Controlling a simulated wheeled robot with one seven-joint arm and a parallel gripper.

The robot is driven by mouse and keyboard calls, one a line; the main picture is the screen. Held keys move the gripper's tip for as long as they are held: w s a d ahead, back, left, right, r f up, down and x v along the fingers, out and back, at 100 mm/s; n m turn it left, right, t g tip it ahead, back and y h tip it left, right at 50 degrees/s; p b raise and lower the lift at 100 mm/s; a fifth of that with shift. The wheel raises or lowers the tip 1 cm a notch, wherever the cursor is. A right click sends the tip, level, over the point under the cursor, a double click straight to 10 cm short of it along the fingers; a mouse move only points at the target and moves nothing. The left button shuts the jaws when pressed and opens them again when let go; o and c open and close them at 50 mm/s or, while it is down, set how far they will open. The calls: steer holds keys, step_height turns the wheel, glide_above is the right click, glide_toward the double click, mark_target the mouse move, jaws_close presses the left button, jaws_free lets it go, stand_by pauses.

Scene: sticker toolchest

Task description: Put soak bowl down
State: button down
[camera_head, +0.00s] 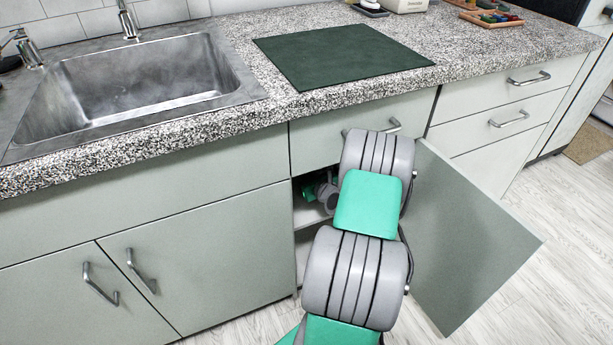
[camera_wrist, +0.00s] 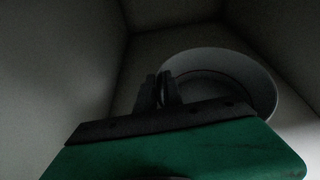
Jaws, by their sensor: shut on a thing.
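A pale round bowl (camera_wrist: 240,75) shows in the wrist view, upper right of centre, inside a dark enclosed space. My gripper (camera_wrist: 163,88) is at the bowl's left rim, its dark fingers shut on the rim. The space is dim, so I cannot tell whether the bowl touches the surface under it. In the head view my arm reaches into the open cabinet (camera_head: 305,215) below the counter. The bowl and the fingertips are hidden there behind the arm and the cabinet front.
The cabinet door (camera_head: 465,240) stands open to the right of my arm. A drawer front (camera_head: 340,135) is shut just above the opening. A shelf (camera_head: 308,212) shows inside. The counter above holds a sink (camera_head: 150,85) and a dark green mat (camera_head: 340,50).

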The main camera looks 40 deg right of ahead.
steer(key=c, duration=1.5)
jaws_free()
steer(key=shift+s+r, duration=0.2)
steer(key=shift+s, duration=0.1)
steer(key=p+v, duration=0.3)
steer(key=v, duration=0.8)
steer(key=shift+s+a+p, duration=0.2)
steer(key=shift+p, duration=0.1)
